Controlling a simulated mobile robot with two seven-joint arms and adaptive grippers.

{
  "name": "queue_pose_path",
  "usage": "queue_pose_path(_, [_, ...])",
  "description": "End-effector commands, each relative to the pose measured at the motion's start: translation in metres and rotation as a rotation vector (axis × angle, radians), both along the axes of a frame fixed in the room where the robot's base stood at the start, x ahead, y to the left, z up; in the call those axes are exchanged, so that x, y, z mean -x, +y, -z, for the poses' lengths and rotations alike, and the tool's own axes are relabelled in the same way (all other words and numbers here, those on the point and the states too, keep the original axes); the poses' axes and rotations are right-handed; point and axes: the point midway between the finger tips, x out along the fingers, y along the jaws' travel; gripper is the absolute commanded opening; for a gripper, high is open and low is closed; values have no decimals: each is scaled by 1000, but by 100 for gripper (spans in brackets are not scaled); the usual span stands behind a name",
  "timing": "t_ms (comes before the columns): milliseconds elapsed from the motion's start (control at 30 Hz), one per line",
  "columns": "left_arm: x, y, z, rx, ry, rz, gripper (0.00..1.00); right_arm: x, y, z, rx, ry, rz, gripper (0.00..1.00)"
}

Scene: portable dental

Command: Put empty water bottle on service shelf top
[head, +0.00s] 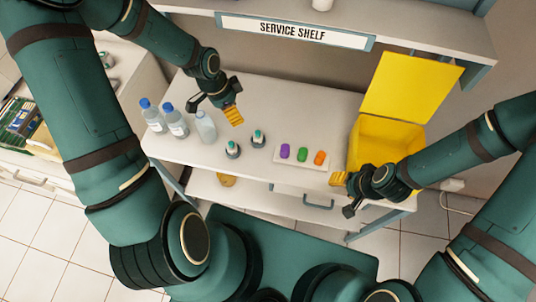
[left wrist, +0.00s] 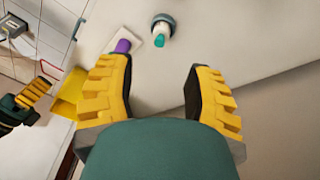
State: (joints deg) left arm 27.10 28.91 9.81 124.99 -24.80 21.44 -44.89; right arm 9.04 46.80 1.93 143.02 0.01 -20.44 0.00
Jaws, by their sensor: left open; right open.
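A clear bottle (head: 206,127) without a blue cap or label stands upright on the worktop, right of two blue-capped, labelled bottles (head: 151,114) (head: 174,121). It looks like the empty one. My left gripper (head: 214,108) is open and empty, just above and beyond it in the head view. The left wrist view shows its yellow fingers (left wrist: 158,95) apart with only bare surface between them, and no bottle. My right gripper (head: 343,195) is open and empty near the front right of the worktop. The service shelf top (head: 415,28) is the raised ledge at the back, above the sign.
Two teal-topped small containers (head: 232,149) (head: 258,139) stand right of the bottles. A white tray (head: 310,166) holds purple, green and orange pieces. An open yellow bin (head: 385,140) stands at the right. A white object (head: 322,4) is on the ledge, which otherwise looks mostly clear.

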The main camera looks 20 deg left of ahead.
Motion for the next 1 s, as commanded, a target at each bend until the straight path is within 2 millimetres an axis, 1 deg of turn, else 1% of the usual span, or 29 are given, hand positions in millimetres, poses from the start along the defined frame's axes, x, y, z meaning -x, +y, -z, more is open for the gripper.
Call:
queue_pose_path(33, [9, -37, 18, 67, 29, -103, 51, 0, 0, 0, 0, 0, 0, 50])
queue_pose_path(100, [22, -77, 37, 141, 69, -290, 51, 0, 0, 0, 0, 0, 0, 50])
queue_pose_path(200, [44, -117, 59, 204, 130, -544, 51, 0, 0, 0, 0, 0, 0, 50])
queue_pose_path(300, [64, -139, 73, 226, 174, -749, 51, 0, 0, 0, 0, 0, 0, 50])
queue_pose_path(400, [77, -148, 82, 230, 196, -884, 51, 0, 0, 0, 0, 0, 0, 50])
queue_pose_path(500, [82, -150, 85, 231, 201, -951, 51, 0, 0, 0, 0, 0, 0, 50])
queue_pose_path(1000, [82, -150, 85, 233, 200, -963, 51, 0, 0, 0, 0, 0, 0, 50])
